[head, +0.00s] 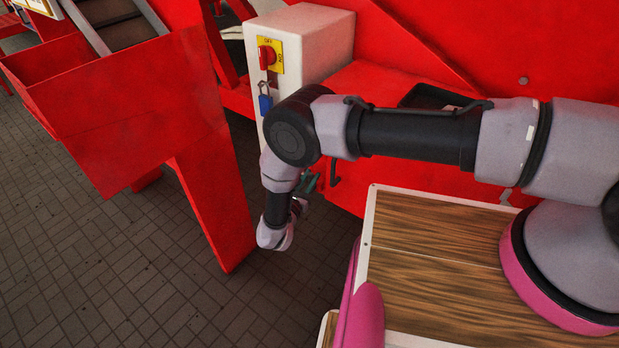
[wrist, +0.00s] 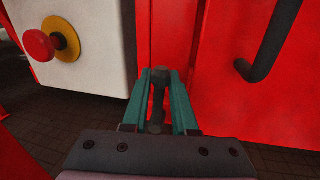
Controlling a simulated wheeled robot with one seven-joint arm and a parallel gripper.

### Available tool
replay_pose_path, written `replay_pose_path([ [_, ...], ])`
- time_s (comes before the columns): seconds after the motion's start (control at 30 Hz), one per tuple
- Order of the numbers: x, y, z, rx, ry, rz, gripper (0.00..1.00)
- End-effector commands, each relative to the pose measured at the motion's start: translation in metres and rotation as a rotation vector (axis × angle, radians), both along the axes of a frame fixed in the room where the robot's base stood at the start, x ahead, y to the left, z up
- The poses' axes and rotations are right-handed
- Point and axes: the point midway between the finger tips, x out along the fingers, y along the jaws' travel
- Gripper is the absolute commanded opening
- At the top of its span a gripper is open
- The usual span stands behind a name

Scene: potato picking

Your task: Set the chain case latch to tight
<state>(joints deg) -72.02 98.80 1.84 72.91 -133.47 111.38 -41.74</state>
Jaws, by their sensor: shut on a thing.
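My gripper (wrist: 160,76) has its two green fingers closed around a dark, knobbed latch lever (wrist: 158,92) in the wrist view. The lever stands in front of a red panel, beside a vertical seam. Its base and pivot are hidden by the fingers and gripper body, so I cannot tell its setting. In the head view my gripper (head: 309,184) is low beside the red machine, partly behind my wrist, and the latch cannot be made out there.
A black bent handle (wrist: 270,48) is on the red panel (wrist: 222,80) to the right. A pale control box (wrist: 98,25) with a red button (wrist: 39,45) is at left. In the head view the box (head: 312,35) carries a red switch (head: 268,56) and blue padlock (head: 265,104).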

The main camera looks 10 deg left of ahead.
Motion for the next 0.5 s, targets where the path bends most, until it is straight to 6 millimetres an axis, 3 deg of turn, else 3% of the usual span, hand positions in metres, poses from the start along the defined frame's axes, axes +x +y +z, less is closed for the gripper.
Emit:
replay_pose_path([
  [0.23,-0.005,-0.01,-0.002,0.163,-0.069,0.004,0.0],
  [0.5,-0.006,-0.013,-0.002,0.2,-0.083,0.001,0.0],
])
